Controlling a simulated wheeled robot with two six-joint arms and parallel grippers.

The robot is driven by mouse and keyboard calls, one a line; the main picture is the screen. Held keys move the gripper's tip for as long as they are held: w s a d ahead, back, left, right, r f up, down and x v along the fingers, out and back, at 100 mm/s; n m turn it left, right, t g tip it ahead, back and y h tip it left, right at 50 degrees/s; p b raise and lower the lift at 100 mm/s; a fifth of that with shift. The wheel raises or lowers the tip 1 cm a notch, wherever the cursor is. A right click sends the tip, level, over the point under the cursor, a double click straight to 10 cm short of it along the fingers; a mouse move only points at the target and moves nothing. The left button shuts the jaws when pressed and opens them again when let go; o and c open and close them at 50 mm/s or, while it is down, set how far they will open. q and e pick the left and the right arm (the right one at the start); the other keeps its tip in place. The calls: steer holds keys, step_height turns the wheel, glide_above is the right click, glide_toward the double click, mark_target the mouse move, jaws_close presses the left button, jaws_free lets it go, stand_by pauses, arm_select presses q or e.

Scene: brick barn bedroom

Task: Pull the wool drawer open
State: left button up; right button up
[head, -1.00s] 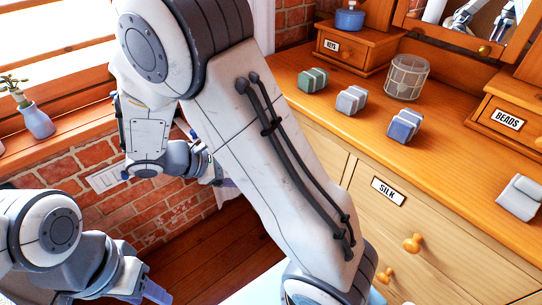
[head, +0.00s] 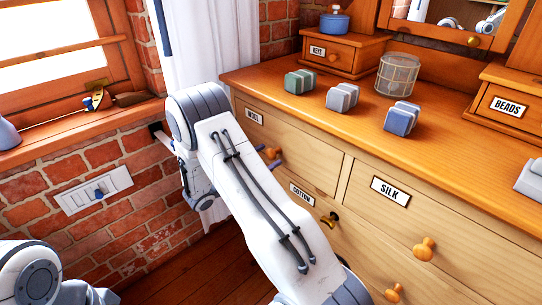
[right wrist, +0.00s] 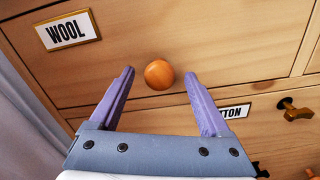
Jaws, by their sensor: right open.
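The wool drawer (head: 300,153) is at the left end of the wooden dresser and looks shut. Its label (head: 254,117) reads WOOL, and it shows large in the right wrist view (right wrist: 68,31). Its round orange knob (head: 274,153) sits between my open fingers in the right wrist view (right wrist: 159,74). My right gripper (right wrist: 160,78) has one purple finger on each side of the knob, with a gap on both sides. In the head view my right arm hides most of this gripper. My left gripper is out of the picture; only part of that arm shows lower left.
The silk drawer (head: 415,225) is to the right. Several wrapped bundles and a wire-mesh jar (head: 399,74) stand on the dresser top. A white curtain (head: 212,45) hangs close by on the left.

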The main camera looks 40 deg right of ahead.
steer(key=shift+w+d, duration=0.1)
steer(key=shift+d, duration=1.05)
jaws_close()
